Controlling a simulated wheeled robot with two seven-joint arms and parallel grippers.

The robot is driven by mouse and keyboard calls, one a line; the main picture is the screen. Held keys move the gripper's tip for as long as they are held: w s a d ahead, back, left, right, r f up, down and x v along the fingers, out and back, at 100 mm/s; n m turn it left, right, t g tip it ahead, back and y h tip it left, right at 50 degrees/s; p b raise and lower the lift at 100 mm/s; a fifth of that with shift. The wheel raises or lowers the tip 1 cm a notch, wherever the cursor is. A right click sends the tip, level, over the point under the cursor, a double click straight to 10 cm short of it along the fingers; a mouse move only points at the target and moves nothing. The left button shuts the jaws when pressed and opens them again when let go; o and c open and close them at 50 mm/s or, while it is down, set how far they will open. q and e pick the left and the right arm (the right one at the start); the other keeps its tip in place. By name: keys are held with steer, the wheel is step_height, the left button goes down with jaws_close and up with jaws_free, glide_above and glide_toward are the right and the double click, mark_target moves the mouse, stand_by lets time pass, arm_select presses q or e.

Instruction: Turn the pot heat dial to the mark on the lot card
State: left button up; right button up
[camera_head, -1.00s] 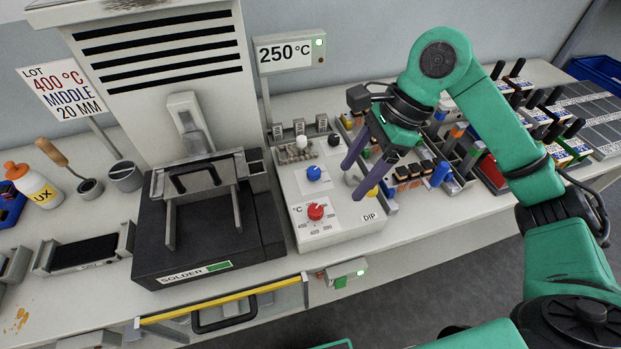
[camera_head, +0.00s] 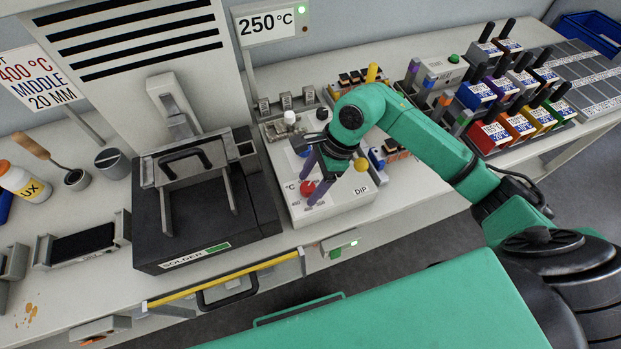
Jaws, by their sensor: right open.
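The red heat dial (camera_head: 307,188) is on the front of the white control box (camera_head: 340,208), beside a °C scale that is partly hidden. My right gripper (camera_head: 312,186) is open. Its purple fingers point down over the box, at the red dial; I cannot tell whether they touch it. The blue dial (camera_head: 303,150) behind it is partly covered by the gripper. The lot card (camera_head: 38,78) at the left reads 400 °C, MIDDLE, 20 MM, with its left edge cut off. The display (camera_head: 268,24) reads 250 °C. My left gripper is out of view.
The black solder pot (camera_head: 205,215) stands left of the control box. A yellow knob (camera_head: 361,164) is right of the gripper. Coloured bins (camera_head: 495,135) fill the bench at the right. A yellow-barred drawer (camera_head: 225,276) is below the bench edge.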

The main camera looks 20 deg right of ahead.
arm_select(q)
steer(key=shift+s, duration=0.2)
arm_select(e)
jaws_close()
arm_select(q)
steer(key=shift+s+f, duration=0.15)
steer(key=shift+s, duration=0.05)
